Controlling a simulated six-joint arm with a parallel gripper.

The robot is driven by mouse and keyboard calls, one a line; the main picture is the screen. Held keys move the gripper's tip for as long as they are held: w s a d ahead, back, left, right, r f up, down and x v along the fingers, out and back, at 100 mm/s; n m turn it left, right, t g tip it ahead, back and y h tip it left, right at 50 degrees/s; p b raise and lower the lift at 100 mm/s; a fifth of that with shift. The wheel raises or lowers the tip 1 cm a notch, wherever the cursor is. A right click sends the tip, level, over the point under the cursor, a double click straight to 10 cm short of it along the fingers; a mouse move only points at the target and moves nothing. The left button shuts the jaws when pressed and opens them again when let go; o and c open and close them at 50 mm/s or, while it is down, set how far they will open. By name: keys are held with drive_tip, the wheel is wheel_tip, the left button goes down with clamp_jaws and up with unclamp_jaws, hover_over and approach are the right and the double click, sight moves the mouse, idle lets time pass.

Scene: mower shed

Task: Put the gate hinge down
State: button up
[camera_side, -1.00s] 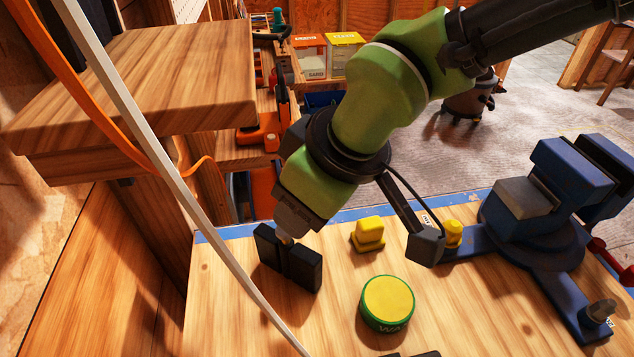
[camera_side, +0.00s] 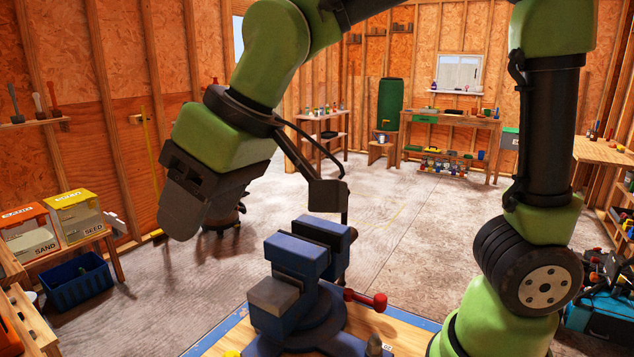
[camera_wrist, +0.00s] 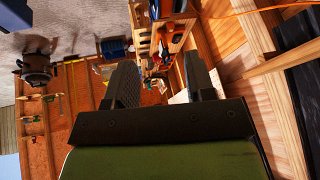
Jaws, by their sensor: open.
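No gate hinge can be made out in either view now. My gripper (camera_side: 185,215) is raised at the left of the side view, tilted down, with its fingers hard to separate there. In the wrist view my gripper (camera_wrist: 161,74) shows two dark fingers standing well apart with nothing held between them. The blue vise (camera_side: 300,285) stands on the bench (camera_side: 405,338) to the right of and below my gripper. Most of the bench top is outside the side view.
A seed box (camera_side: 75,215), a sand box (camera_side: 28,235) and a blue bin (camera_side: 78,280) are at the left. The vise's red-ended handle (camera_side: 366,299) sticks out right. A far workbench (camera_side: 450,120) stands at the back. Open floor (camera_side: 400,220) lies between.

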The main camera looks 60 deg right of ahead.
drive_tip(key=s+d+m+t+h, duration=0.1)
drive_tip(key=s+d+m+t, duration=0.1)
drive_tip(key=s+d+m, duration=0.5)
drive_tip(key=s+d, duration=0.4)
drive_tip(key=s, duration=0.2)
drive_tip(key=shift+d+r, duration=0.35)
drive_tip(key=shift+r, duration=0.05)
